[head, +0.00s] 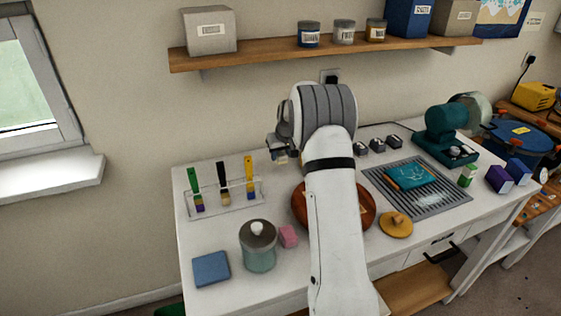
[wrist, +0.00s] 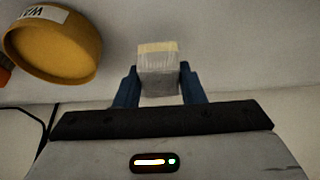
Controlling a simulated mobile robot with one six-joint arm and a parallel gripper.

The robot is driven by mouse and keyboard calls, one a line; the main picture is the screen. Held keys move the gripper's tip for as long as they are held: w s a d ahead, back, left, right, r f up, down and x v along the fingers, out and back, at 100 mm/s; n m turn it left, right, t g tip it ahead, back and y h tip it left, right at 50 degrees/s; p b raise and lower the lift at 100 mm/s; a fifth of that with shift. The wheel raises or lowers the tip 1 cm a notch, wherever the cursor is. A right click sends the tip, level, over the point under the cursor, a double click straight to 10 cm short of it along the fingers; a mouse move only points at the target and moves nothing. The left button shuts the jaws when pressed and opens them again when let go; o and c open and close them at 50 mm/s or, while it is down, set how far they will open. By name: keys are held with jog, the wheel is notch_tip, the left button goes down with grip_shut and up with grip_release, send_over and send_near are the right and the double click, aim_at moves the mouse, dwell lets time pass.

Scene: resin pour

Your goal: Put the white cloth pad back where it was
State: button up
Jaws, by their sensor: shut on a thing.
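In the wrist view, a small block-like pad (wrist: 158,76), greyish white with a cream end, sits between the two blue fingers of my gripper (wrist: 158,84). The fingers are shut on its sides. I take it to be the white cloth pad. In the head view, my gripper (head: 280,150) shows at the left of my wrist, above the back of the white table (head: 225,230) and right of the brush rack. I cannot make out the pad there.
A rack (head: 230,200) with several brushes stands at the left. A lidded jar (head: 258,248), pink block (head: 288,236) and blue pad (head: 211,269) are in front. My arm partly hides a brown round thing (head: 300,205). A grated tray (head: 440,202) lies right. The wrist view shows a yellow container (wrist: 52,48).

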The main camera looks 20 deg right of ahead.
aim_at(282, 161)
jog(key=shift+s+d+f, duration=0.1)
jog(key=shift+d+f, duration=0.05)
jog(key=shift+f, duration=1.5)
jog(key=shift+f, duration=0.2)
jog(key=o, duration=1)
